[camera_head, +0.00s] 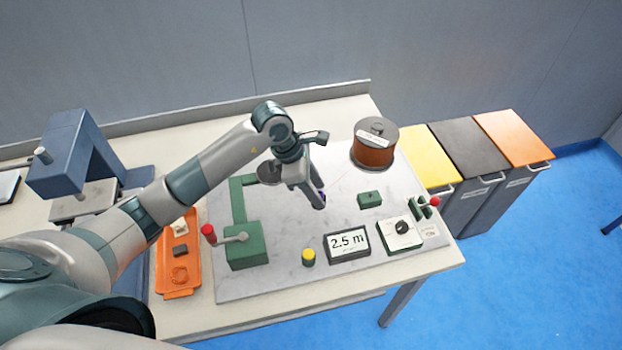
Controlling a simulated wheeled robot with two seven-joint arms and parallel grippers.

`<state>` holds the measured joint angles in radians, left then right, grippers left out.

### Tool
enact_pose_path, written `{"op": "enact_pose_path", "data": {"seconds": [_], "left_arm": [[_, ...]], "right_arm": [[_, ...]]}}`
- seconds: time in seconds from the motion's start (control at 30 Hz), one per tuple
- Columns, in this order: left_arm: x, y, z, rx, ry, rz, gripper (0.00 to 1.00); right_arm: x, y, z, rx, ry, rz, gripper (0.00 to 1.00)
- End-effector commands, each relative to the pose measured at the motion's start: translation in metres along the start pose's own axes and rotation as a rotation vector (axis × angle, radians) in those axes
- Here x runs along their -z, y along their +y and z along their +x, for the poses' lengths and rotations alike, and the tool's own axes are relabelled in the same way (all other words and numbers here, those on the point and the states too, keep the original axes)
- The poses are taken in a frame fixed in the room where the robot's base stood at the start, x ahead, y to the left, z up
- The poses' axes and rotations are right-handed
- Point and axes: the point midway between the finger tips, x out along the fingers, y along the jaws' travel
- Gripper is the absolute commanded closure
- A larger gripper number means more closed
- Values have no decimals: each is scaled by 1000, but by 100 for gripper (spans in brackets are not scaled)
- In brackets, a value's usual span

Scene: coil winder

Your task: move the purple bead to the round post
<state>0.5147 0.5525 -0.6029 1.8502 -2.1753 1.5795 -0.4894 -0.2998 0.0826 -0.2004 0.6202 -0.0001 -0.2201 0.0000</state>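My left gripper (318,203) reaches in from the left and points down over the middle of the pale board. A small purple bead (322,196) shows as a sliver at its fingertips, mostly hidden by the fingers; the fingers look closed on it. I cannot tell whether the bead touches the board. No part is plainly recognisable as the round post. A short round post-like piece with a yellow top (308,256) stands at the board's front. A grey round disc (269,173) sits behind the gripper, partly covered by it. My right gripper is out of view.
A green block with a red-knobbed lever (246,252) and an orange tray (179,282) with small parts lie left. A copper-coloured spool (373,145), a 2.5 m display (347,243) and a dial box (400,234) stand right. Bins (470,150) are beyond the table.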

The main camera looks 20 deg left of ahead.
Motion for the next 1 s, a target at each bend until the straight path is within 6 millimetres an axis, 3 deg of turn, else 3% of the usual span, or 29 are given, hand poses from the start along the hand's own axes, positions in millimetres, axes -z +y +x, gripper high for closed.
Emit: {"op": "enact_pose_path", "data": {"seconds": [0.17,0.37,0.8,1.0], "left_arm": [[1,1,-8,-3,0,1,60],[1,1,-32,-4,0,3,60],[1,1,-119,-6,1,3,60],[0,1,-152,-5,-1,1,60]], "right_arm": [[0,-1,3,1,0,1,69],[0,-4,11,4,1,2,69],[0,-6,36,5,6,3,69],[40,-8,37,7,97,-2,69]]}}
